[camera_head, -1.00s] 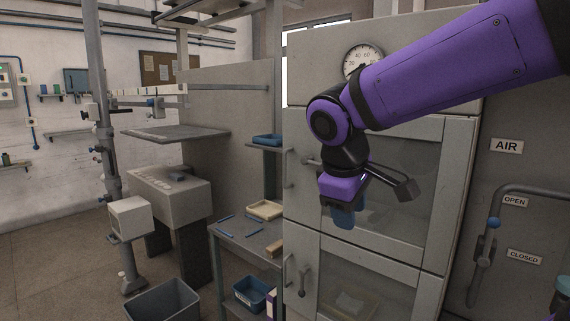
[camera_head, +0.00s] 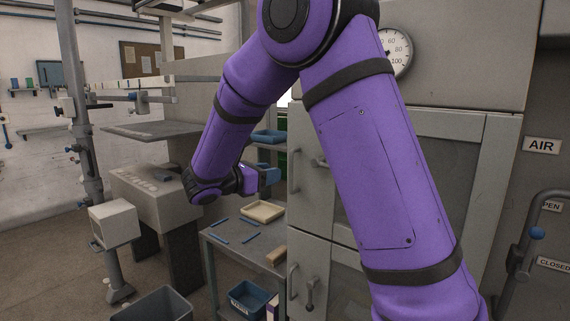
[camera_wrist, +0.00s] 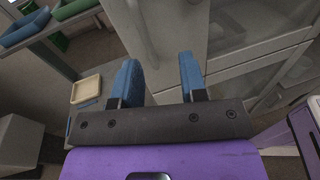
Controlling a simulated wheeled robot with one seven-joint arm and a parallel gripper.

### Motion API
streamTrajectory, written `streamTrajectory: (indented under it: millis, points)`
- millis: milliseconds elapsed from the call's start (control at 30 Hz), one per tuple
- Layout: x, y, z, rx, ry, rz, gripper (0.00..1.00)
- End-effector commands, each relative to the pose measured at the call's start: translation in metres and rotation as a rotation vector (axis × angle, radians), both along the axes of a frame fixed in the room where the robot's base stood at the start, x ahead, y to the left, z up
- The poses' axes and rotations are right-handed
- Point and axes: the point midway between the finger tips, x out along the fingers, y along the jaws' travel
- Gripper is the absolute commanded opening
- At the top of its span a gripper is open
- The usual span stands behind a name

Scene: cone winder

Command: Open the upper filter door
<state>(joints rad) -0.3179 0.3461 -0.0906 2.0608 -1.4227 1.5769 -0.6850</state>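The upper filter door (camera_head: 478,165) is a grey framed door with a window, on the grey cabinet right of centre in the head view. It looks closed, and my arm hides much of it. A vertical bar handle (camera_head: 295,172) is at its left, with a smaller latch handle (camera_head: 322,161) beside it. My gripper (camera_head: 268,174) is left of the bar handle, and its blue fingers point toward the cabinet. In the wrist view, my gripper (camera_wrist: 156,62) is open, with nothing between its fingers. A grey bar (camera_wrist: 140,32) lies beyond the fingertips, apart from them.
The lower door's handles (camera_head: 310,292) are below. A side table (camera_head: 225,240) with a beige tray (camera_head: 262,211) and blue rods stands left of the cabinet. A blue bin (camera_head: 268,136) sits on a shelf above. A pipe lever (camera_head: 524,250) is at the right.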

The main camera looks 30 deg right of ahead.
Motion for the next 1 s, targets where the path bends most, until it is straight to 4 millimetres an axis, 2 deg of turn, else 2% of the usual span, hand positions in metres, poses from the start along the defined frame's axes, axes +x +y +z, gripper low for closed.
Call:
streamTrajectory:
  millis: [133,267,733,1000]
  points:
    - [0.014,0.008,-0.005,-0.063,0.036,0.032,0.39]
    - [0.017,0.002,-0.005,-0.073,0.04,0.036,0.39]
    - [0.027,-0.073,-0.005,-0.071,0.04,0.032,0.39]
    - [0.031,-0.096,-0.005,-0.071,0.04,0.035,0.39]
